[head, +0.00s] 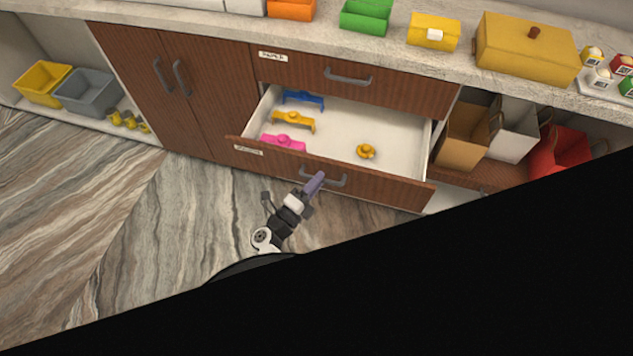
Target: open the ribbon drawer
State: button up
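The lower drawer (385,193) stands pulled out of the wooden counter. Its label (248,150) is too small to read surely. Inside its white tray lie a blue piece (302,97), an orange-yellow piece (293,121), a pink piece (284,143) and a round yellow knobbed piece (366,151). The grey bar handle (336,183) is on the drawer front. My gripper (315,182) is at the left part of this handle, its purple tip overlapping it. Whether the fingers grip the bar cannot be told.
A closed drawer (410,95) is above, double doors (180,90) to the left. Boxes, including a yellow one (510,50), stand on the countertop. Bags (555,150) fill the right shelf; yellow and grey bins (88,92) sit at far left. Floor at left is clear; black covers the lower right.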

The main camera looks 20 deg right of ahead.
jog(key=b+v, duration=0.2)
jog(key=v, duration=0.5)
jog(key=shift+s+a, duration=0.2)
dwell(0.5)
